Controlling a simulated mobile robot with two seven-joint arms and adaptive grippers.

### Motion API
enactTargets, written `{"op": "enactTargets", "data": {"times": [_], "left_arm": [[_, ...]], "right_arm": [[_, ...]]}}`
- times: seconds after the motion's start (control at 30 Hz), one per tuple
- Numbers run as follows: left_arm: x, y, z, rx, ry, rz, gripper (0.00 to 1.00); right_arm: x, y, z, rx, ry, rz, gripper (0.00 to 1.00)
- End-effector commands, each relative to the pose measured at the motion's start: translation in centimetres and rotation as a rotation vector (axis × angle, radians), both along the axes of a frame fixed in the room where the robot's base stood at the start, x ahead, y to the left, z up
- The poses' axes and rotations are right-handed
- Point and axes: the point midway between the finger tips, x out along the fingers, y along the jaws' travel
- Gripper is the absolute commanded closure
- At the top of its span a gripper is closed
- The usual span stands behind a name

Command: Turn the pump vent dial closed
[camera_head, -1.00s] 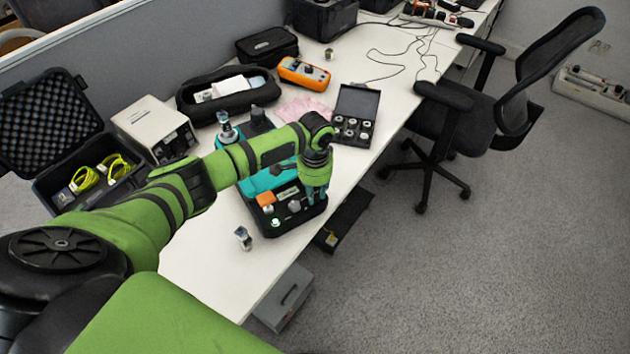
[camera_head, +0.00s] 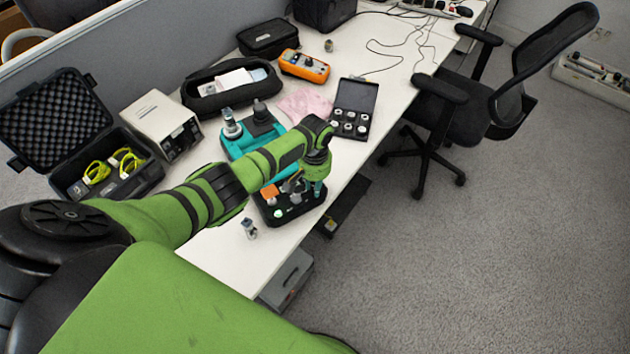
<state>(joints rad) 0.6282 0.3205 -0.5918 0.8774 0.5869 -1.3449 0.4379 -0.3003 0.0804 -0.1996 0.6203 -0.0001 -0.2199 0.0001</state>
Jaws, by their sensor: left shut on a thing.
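The pump (camera_head: 239,149) is a teal and black unit on the white table, partly covered by my left arm. Its black front panel (camera_head: 290,218) has an orange switch (camera_head: 269,195), a lit green button (camera_head: 278,213) and a small grey knob (camera_head: 296,198). My left gripper (camera_head: 317,188) points down at the right end of this panel. It is shut on a small part there, apparently the vent dial, which the fingers hide. The dial's setting cannot be read. My right gripper is out of view.
A small metal fitting (camera_head: 249,229) stands on the white table (camera_head: 225,250) in front of the pump. An open case of round parts (camera_head: 350,123), a pink cloth (camera_head: 303,104) and an orange meter (camera_head: 304,67) lie behind. An office chair (camera_head: 455,125) stands right.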

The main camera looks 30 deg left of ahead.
Motion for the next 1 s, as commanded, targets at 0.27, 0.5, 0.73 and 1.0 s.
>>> {"op": "enactTargets", "data": {"times": [0.27,0.5,0.73,1.0], "left_arm": [[-0.05,-0.07,-0.06,-0.001,0.001,0.05,1.0],[-0.02,-0.06,-0.07,-0.001,0.0,0.054,1.0],[-0.01,-0.04,-0.06,-0.001,0.0,0.053,0.51],[0.01,-0.01,-0.01,0.0,-0.001,0.052,0.51]], "right_arm": [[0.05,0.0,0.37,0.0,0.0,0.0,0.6],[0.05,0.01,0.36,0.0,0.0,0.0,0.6],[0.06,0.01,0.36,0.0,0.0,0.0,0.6],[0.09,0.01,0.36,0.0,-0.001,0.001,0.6]]}}
